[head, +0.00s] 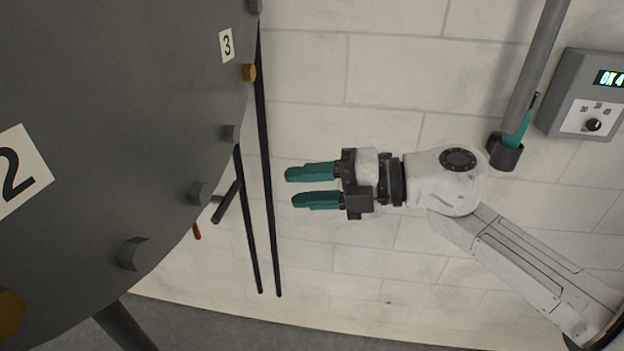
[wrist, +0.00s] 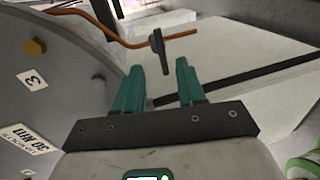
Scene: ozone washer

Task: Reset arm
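My gripper (head: 313,186) shows in the middle of the head view, with two teal fingers pointing left. The fingers are parallel with a clear gap between them and nothing held. In the wrist view my gripper (wrist: 158,75) also shows its teal fingers apart and empty. The gripper is in the air, beside the large grey drum-like machine (head: 110,100) and not visibly touching it. My white arm reaches in from the lower right of the head view.
A control box (head: 585,95) with a lit display and dial is on the tiled wall at right, next to a grey pipe (head: 533,75). Thin black bars (head: 264,170) stand between drum and gripper. The wrist view shows a dark handle (wrist: 158,50) and an orange-brown rod (wrist: 105,25) beyond the fingers.

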